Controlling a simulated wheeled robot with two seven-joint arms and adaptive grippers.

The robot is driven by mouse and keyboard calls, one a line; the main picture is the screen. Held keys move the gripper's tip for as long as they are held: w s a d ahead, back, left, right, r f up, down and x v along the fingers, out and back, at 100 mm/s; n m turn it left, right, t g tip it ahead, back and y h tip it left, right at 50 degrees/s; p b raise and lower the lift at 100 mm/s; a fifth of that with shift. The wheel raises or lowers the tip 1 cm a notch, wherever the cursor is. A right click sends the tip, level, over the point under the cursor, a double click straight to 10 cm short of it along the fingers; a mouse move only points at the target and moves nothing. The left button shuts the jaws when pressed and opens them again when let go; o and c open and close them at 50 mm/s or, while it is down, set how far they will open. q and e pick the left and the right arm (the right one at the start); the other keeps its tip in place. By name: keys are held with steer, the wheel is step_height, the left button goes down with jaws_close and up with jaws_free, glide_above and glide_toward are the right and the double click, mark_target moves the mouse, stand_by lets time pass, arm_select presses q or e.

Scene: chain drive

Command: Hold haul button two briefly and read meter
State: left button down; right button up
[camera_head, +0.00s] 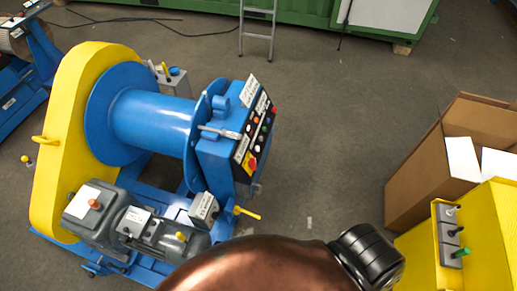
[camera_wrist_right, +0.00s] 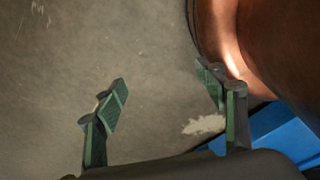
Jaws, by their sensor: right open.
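A blue winch drum (camera_head: 150,120) stands in the head view with a black control panel (camera_head: 255,133) on its right side. The panel carries several small coloured buttons, white labels and a red knob on a yellow plate (camera_head: 252,163). The buttons are too small to read, so I cannot tell which is haul button two. I cannot make out a meter or its reading. My right gripper (camera_wrist_right: 163,82) shows in the right wrist view. Its two green-padded fingers are apart, with only grey floor between them. My left gripper is not in view.
A yellow guard (camera_head: 60,140) and grey motor (camera_head: 155,232) flank the drum. An open cardboard box (camera_head: 420,175) and a yellow cabinet with switches (camera_head: 485,230) stand at right. A ladder (camera_head: 257,30) stands at the back. Floor between winch and box is clear.

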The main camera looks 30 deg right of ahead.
jaws_close()
stand_by(0.8)
stand_by(1.1)
